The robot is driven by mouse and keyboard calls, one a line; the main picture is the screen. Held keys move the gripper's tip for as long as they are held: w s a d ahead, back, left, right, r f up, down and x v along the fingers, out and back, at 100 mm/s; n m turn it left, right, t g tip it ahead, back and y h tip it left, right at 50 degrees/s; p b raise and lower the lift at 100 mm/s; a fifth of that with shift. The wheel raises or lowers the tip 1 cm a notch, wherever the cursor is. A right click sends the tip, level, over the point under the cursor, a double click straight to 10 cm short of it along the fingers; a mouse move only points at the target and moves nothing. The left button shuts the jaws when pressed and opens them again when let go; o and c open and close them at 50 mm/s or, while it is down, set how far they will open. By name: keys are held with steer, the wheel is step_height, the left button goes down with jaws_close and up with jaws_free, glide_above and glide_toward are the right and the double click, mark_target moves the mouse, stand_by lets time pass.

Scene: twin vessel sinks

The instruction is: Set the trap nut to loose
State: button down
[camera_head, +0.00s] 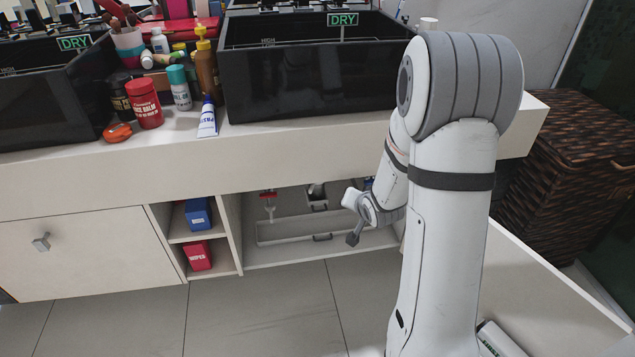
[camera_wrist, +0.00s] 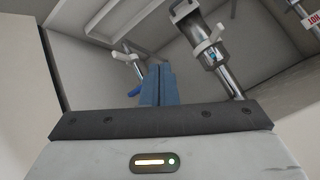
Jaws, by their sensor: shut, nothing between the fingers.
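In the wrist view a chrome drain pipe with a white winged collar (camera_wrist: 208,52), which looks like the trap nut, slopes down at the upper right of centre. Its loose or tight setting cannot be read. My gripper (camera_wrist: 159,72) has its two blue-grey fingers together with nothing between them. The fingers appear left of and below the collar, apart from it in the picture; the depth gap is unclear. In the head view my arm reaches into the open cabinet bay under the right sink, and the nut cannot be clearly made out there.
A valve with a red handle (camera_head: 268,195) hangs in the bay. The wrist view shows a white fitting with a blue handle (camera_wrist: 134,92) on the left and a pipe labelled HOT (camera_wrist: 311,20) on the right. A shelf divider (camera_head: 231,232) bounds the bay's left side.

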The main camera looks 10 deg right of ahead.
step_height(320, 180, down, 3)
steer(key=w+m+t+y+p, duration=0.1)
steer(key=w+m+t+y, duration=0.1)
steer(key=w, duration=0.1)
steer(key=m+t+y+b, duration=0.1)
steer(key=m+t+y, duration=0.3)
steer(key=m+t, duration=0.2)
glide_toward(313, 188)
steer(key=w+d, duration=0.2)
steer(key=w, duration=0.2)
steer(key=shift+w+a+b, duration=0.3)
steer(key=shift+a, duration=0.35)
steer(key=shift+w+a+b, duration=0.3)
steer(key=shift+a, duration=0.3)
steer(key=shift+w+a+b, duration=0.3)
steer(key=shift+a, duration=0.35)
